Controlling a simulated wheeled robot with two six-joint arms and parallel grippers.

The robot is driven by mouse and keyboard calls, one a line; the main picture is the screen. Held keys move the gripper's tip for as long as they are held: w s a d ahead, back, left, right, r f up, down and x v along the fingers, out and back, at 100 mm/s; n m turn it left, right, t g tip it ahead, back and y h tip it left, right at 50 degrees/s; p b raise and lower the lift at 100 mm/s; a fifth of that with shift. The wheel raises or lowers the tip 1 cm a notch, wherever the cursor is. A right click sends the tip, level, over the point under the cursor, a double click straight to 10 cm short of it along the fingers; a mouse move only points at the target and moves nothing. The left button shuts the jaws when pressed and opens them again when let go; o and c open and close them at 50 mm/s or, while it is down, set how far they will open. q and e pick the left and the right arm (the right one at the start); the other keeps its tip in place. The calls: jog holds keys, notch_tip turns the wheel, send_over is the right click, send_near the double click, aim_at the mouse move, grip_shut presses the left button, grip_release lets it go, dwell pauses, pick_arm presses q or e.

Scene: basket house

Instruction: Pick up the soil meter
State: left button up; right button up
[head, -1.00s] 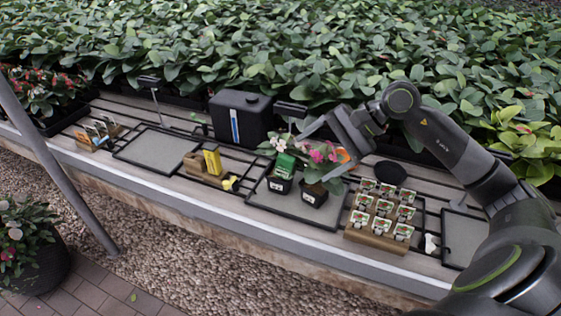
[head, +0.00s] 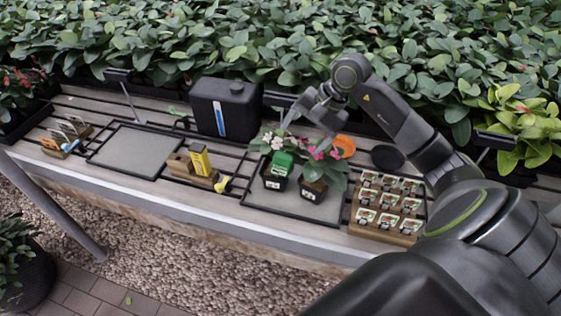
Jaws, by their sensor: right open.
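A green, box-shaped device (head: 282,163), which looks like the soil meter, stands in the left of two small black pots on the bench; its lower end is hidden in the pot. A yellow and black upright block (head: 199,160) stands in a wooden holder to its left; I cannot tell if it is also a meter. My right gripper (head: 304,138) is open and empty. It is over the flowering plants, behind and to the right of the green device, and appears apart from it. My left gripper is not in view.
The pots, holding pink (head: 318,154) and white flowers, stand on a grey tray (head: 258,203). A black jerrycan (head: 226,110) stands behind, left of the gripper. A wooden seed-packet rack (head: 376,235) is at right. An empty grey tray (head: 132,150) lies left.

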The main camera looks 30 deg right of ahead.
aim_at(286, 156)
jog(key=p+x, duration=0.1)
jog(key=x, duration=0.2)
jog(key=shift+a+f, duration=0.15)
jog(key=shift+f, duration=0.05)
jog(key=shift+w+a+f, duration=0.15)
jog(key=shift+w+f, duration=0.1)
jog(key=shift+f, duration=0.3)
jog(key=shift+a+f+p, duration=0.2)
jog(key=shift+f+p, duration=0.05)
jog(key=shift+p, duration=0.05)
jog(key=shift+w+a+f+p, duration=0.15)
jog(key=shift+a+f+p, duration=0.05)
jog(key=shift+f+p, duration=0.1)
jog(key=p+x, duration=0.1)
jog(key=x, duration=0.2)
jog(key=shift+a, duration=0.25)
jog(key=shift+w+f, duration=0.15)
jog(key=shift+f, duration=0.25)
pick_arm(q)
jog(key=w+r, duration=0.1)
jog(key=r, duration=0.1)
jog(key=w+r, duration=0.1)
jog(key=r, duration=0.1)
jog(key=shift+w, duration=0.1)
pick_arm(e)
jog(key=c, duration=1.3)
jog(key=shift+r, duration=0.1)
jog(key=shift+c, duration=0.2)
